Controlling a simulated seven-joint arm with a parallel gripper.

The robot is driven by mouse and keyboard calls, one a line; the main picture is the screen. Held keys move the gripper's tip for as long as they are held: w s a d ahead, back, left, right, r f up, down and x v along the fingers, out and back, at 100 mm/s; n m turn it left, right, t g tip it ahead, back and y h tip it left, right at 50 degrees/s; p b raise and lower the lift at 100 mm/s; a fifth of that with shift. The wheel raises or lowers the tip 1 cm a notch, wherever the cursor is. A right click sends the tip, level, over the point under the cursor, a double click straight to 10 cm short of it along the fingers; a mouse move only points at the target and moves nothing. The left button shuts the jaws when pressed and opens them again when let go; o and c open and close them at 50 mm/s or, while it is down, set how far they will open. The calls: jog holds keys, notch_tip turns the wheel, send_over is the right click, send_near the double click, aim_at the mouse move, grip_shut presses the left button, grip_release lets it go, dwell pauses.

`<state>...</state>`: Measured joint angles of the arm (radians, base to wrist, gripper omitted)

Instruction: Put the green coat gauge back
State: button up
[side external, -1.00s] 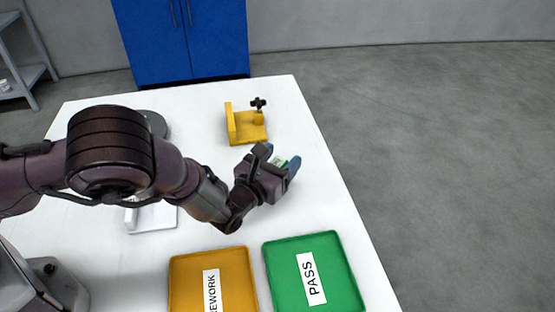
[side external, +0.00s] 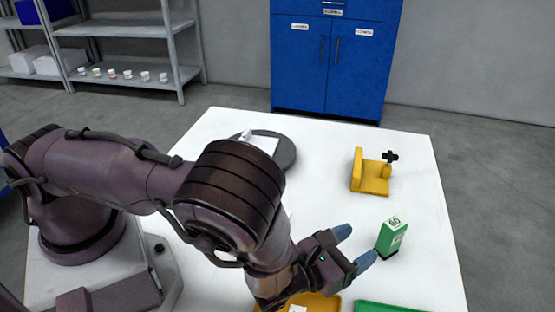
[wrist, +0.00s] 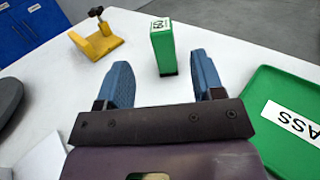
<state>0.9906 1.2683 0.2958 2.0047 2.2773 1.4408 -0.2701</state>
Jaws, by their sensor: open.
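The green coat gauge (side external: 391,238) stands upright on the white table, with a white label marked "60" on top. It also shows in the wrist view (wrist: 163,50), straight ahead of my gripper. My gripper (side external: 355,247) is open and empty, its two blue fingers spread apart. In the wrist view the gauge appears in line with the gap between the fingers (wrist: 161,78), a little beyond the tips. I cannot tell whether a finger touches it.
A yellow fixture (side external: 373,182) with a dark knob stands farther back. A dark grey round base (side external: 284,150) is at the back left. The green PASS tray (wrist: 285,120) lies right of my gripper in the wrist view. An orange tray (side external: 322,303) is partly hidden.

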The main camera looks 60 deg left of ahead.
jog(key=s+a+r+n+g+y, duration=0.3)
jog(key=a+r+n+g+y, duration=0.9)
jog(key=a+r+n, duration=0.65)
jog(key=s+r+n+h, duration=0.5)
jog(key=s+n+h, duration=0.1)
jog(key=s+n, duration=0.2)
jog(key=s+r+n+h, duration=0.5)
jog(key=s+n+h, duration=0.1)
jog(key=s+n, duration=0.3)
jog(key=shift+s+g, duration=0.15)
jog(key=shift+g, duration=0.15)
